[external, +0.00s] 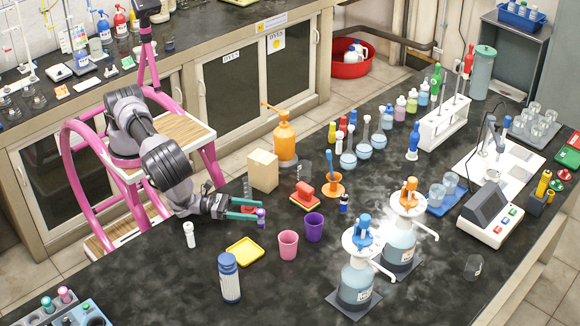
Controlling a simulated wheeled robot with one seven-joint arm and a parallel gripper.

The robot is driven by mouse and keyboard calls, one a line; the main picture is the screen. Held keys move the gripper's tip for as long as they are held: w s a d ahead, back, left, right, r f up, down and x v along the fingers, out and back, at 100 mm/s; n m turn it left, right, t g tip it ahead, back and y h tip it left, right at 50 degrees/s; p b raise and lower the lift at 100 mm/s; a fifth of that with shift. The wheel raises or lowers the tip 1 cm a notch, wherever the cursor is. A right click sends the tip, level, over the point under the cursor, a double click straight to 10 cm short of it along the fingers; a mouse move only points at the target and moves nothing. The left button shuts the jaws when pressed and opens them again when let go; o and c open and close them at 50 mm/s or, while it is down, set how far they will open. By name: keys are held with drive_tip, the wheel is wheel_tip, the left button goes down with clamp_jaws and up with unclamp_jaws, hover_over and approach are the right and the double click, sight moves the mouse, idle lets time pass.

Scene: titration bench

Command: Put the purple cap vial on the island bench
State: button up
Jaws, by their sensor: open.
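The purple cap vial (261,218) is small and looks upright on the dark island bench (200,270). It is right at the green fingertips of my gripper (250,209). My gripper is open and low over the bench's left part, with its fingers pointing right. Whether the vial touches a fingertip or the bench top is too small to tell. My arm comes in from the left, from beside the pink-framed steps.
Near my gripper are a yellow tray (244,251), a pink cup (288,245), a purple cup (314,227), a white bottle (189,235) and a wooden block (263,171). A blue-capped bottle (229,279) stands in front. Dispenser bottles (357,275) stand right. The bench's front-left is fairly clear.

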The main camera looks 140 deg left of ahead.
drive_tip(key=v, duration=0.4)
drive_tip(key=shift+s+d, duration=0.2)
drive_tip(key=shift+s, duration=0.1)
drive_tip(key=shift+o, duration=0.5)
drive_tip(key=shift+s+d, duration=0.3)
drive_tip(key=shift+s, duration=0.25)
drive_tip(key=shift+w+r, duration=0.1)
